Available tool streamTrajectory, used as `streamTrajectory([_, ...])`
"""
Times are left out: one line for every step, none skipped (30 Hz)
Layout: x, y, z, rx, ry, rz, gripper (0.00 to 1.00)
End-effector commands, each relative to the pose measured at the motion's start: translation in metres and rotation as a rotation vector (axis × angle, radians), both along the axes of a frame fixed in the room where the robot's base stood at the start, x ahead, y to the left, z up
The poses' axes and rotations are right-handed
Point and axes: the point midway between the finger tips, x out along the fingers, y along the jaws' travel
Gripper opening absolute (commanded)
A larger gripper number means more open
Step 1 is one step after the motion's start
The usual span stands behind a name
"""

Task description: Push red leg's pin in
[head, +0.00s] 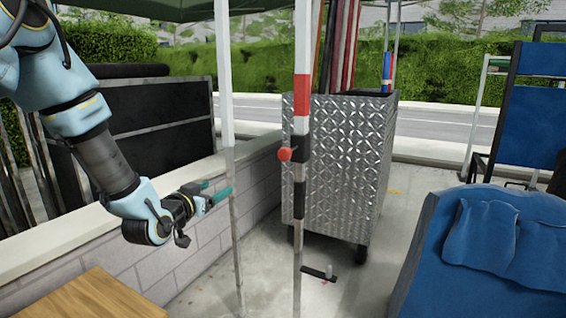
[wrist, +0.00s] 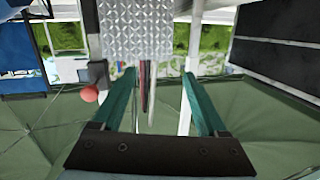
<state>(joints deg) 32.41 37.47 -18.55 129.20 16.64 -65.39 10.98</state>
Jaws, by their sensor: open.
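The red leg (head: 301,93) is a white canopy pole with a red band, standing upright right of centre in the head view. Below the band is a black collar (head: 299,149) with a round red pin (head: 284,154) sticking out on its left side. The pin also shows left of my fingers in the wrist view (wrist: 89,94), which looks upside down. My gripper (head: 219,193) is open and empty, with teal fingers. It is left of the pin and lower in the head view, apart from it. In the wrist view, nothing is between the fingertips (wrist: 158,76).
Another white and grey leg (head: 226,90) stands close to my gripper. A diamond-plate metal cart (head: 345,170) is behind the red leg. A low block wall (head: 200,245) runs at left, a wooden top (head: 90,298) is in front, and a blue-covered seat (head: 480,260) is at right.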

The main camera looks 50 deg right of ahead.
Motion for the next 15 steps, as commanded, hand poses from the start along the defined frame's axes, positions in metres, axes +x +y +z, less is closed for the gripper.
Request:
streamTrajectory([-0.023, -0.024, -0.002, -0.082, -0.023, -0.053, 0.76])
streamTrajectory([-0.034, -0.035, 0.001, -0.133, -0.038, -0.077, 0.76])
streamTrajectory([-0.049, -0.047, 0.006, -0.198, -0.055, -0.107, 0.76])
streamTrajectory([-0.060, -0.054, 0.009, -0.244, -0.066, -0.125, 0.76])
streamTrajectory([-0.069, -0.060, 0.012, -0.288, -0.075, -0.140, 0.76])
streamTrajectory([-0.081, -0.067, 0.016, -0.341, -0.083, -0.159, 0.76])
streamTrajectory([-0.088, -0.070, 0.019, -0.376, -0.089, -0.168, 0.76])
streamTrajectory([-0.095, -0.073, 0.022, -0.408, -0.094, -0.177, 0.76])
streamTrajectory([-0.102, -0.075, 0.024, -0.442, -0.098, -0.184, 0.76])
streamTrajectory([-0.106, -0.076, 0.026, -0.463, -0.100, -0.188, 0.76])
streamTrajectory([-0.110, -0.077, 0.028, -0.481, -0.102, -0.193, 0.76])
streamTrajectory([-0.113, -0.078, 0.030, -0.499, -0.105, -0.197, 0.76])
streamTrajectory([-0.115, -0.079, 0.031, -0.508, -0.105, -0.198, 0.76])
streamTrajectory([-0.115, -0.080, 0.032, -0.514, -0.107, -0.199, 0.76])
streamTrajectory([-0.115, -0.082, 0.034, -0.518, -0.108, -0.199, 0.76])
